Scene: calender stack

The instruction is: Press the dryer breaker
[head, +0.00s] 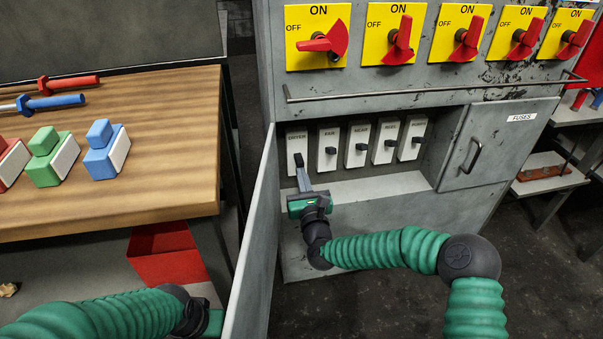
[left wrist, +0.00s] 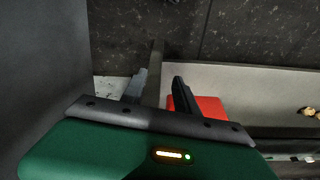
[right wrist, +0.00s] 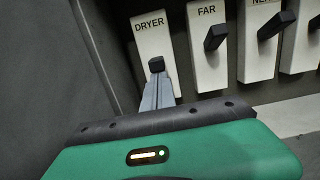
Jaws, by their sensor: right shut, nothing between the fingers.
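The dryer breaker (head: 297,140) is a white plate labelled DRYER at the left end of a breaker row inside the open cabinet. Its black switch (right wrist: 156,64) shows in the right wrist view. My right gripper (head: 299,162) is shut and empty, with its fingertips right at the lower part of this breaker; in the right wrist view the closed fingers (right wrist: 159,78) meet the bottom of the switch. I cannot tell whether they touch it. My left gripper (left wrist: 158,88) is open and empty, low beside the cabinet door; only its back part shows in the head view.
The open cabinet door (head: 252,230) stands close left of my right gripper. More breakers (head: 356,147) continue to the right, then a FUSES door (head: 500,140). Red ON/OFF switches (head: 320,42) and a rail (head: 420,92) are above. A wooden table (head: 150,190) and red bin (head: 165,262) are left.

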